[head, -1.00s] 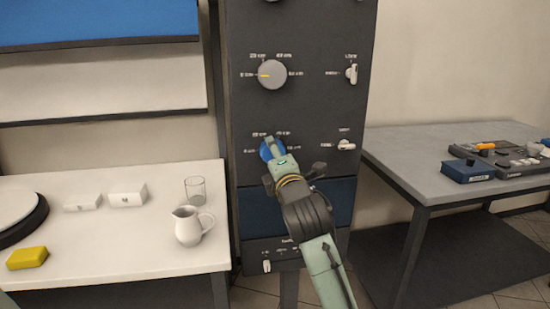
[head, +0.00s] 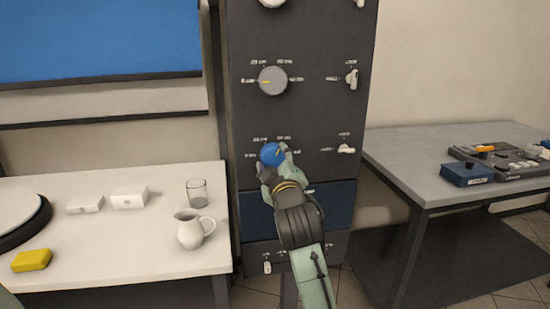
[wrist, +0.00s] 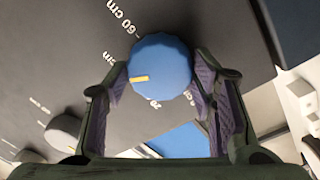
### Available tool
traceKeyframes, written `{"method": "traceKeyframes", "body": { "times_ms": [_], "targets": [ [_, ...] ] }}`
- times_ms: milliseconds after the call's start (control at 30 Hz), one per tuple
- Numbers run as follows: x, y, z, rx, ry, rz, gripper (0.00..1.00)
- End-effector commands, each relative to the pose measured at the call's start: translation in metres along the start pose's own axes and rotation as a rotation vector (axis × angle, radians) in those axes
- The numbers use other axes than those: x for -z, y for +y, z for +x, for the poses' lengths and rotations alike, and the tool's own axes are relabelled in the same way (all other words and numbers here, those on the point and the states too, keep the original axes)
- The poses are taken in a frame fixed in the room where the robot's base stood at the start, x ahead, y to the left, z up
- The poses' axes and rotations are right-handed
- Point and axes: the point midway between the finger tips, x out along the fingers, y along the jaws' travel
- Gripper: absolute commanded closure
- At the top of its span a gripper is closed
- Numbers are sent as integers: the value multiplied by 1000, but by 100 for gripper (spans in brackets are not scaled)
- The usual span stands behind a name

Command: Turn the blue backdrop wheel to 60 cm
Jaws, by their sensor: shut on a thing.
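The blue wheel (head: 270,154) sits low on the dark grey panel, with printed marks around it. My gripper (head: 276,163) is shut on it, with its fingers around the rim from below and the right. In the wrist view the wheel (wrist: 160,62) is between the two finger pads (wrist: 161,74). Its yellow mark (wrist: 139,79) lies left of its middle. A printed "60 cm" label (wrist: 125,18) shows up and left of the wheel; I cannot read the exact setting. The blue backdrop (head: 100,40) hangs at the upper left in the head view.
A grey wheel (head: 272,81) is above the blue one, with small white switches (head: 346,149) to the right. A white table (head: 120,240) on the left bears a jug (head: 190,230), a glass (head: 197,192) and a yellow block (head: 31,260). A grey table (head: 430,150) stands right.

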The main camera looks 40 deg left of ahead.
Motion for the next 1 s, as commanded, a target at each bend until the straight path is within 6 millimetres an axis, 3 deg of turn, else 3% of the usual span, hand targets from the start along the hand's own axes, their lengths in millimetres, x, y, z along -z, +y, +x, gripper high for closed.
{"method": "traceKeyframes", "body": {
  "times_ms": [1000],
  "targets": [
    [1,0,0,-10,-59,917,77]
  ]
}}
